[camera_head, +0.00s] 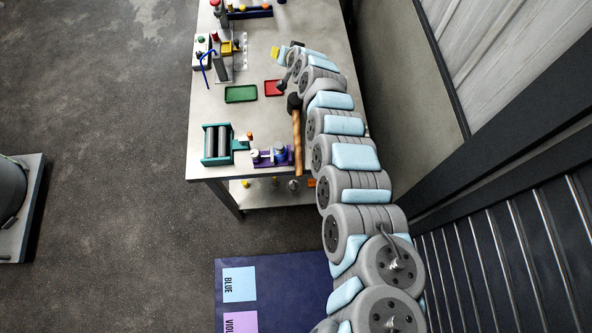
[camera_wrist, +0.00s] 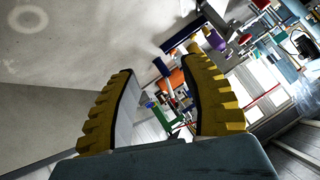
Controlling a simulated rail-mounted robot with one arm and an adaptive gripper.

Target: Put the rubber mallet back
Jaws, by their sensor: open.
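The rubber mallet (camera_head: 297,138) has a black head and a long wooden handle. In the head view it lies on the grey bench just left of my arm, its head toward the back and its handle end close to the front edge. My gripper (camera_head: 275,53) is further back over the bench, beyond the mallet head and apart from it. In the wrist view its yellow ribbed fingers (camera_wrist: 160,72) are spread wide with nothing held between them. I cannot make out the mallet in the wrist view. No holder for it is clearly recognisable.
A green tray (camera_head: 241,94) and a red tray (camera_head: 273,88) lie mid-bench. A teal roller machine (camera_head: 217,144) and a purple-based device (camera_head: 271,157) stand at the front. A column stand (camera_head: 222,62) is at back left. My arm covers the bench's right side.

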